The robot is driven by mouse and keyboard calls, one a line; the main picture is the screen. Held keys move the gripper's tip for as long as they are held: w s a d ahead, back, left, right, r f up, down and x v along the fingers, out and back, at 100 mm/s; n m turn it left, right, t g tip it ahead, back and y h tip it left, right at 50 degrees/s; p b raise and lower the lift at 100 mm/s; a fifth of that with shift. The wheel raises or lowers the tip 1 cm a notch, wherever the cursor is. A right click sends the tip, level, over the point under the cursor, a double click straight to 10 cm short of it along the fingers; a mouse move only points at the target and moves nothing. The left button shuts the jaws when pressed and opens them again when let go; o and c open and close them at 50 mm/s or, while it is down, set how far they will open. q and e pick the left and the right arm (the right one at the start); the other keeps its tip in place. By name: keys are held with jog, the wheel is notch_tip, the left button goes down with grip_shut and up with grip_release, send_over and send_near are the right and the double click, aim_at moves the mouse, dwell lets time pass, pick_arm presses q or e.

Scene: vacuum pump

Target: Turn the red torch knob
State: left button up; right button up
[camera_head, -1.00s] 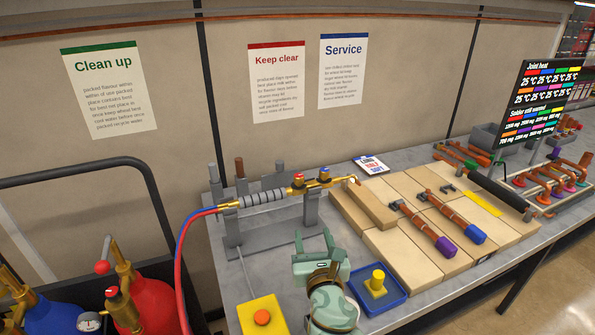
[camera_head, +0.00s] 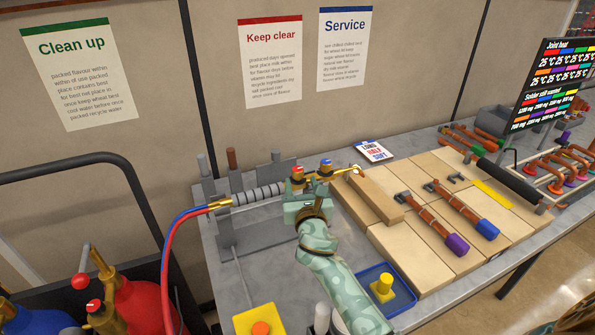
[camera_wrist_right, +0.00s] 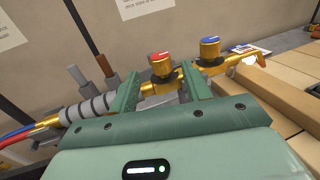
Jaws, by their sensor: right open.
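The red torch knob (camera_head: 297,169) sits on top of the brass torch, which rests level in a grey stand (camera_head: 250,232). In the right wrist view the red knob (camera_wrist_right: 160,60) is a gold cylinder with a red cap, beside the blue knob (camera_wrist_right: 209,48). My right gripper (camera_wrist_right: 162,86) is open. One green finger shows on each side of the red knob's brass base, with visible gaps. In the head view my right gripper (camera_head: 305,190) is at the torch and hides part of its brass body. My left gripper is not in view.
Red and blue hoses (camera_head: 172,245) run from the torch to gas cylinders (camera_head: 130,295) at lower left. The torch tip points right, over tan blocks (camera_head: 420,270) bearing copper pipes. A blue tray (camera_head: 395,302) and a yellow box with an orange button (camera_head: 260,328) are nearer.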

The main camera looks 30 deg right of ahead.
aim_at(299, 173)
jog(key=b+x, duration=0.1)
jog(key=x, duration=0.5)
jog(key=shift+w+d, duration=0.1)
jog(key=shift+w, duration=0.3)
jog(key=c, duration=0.9)
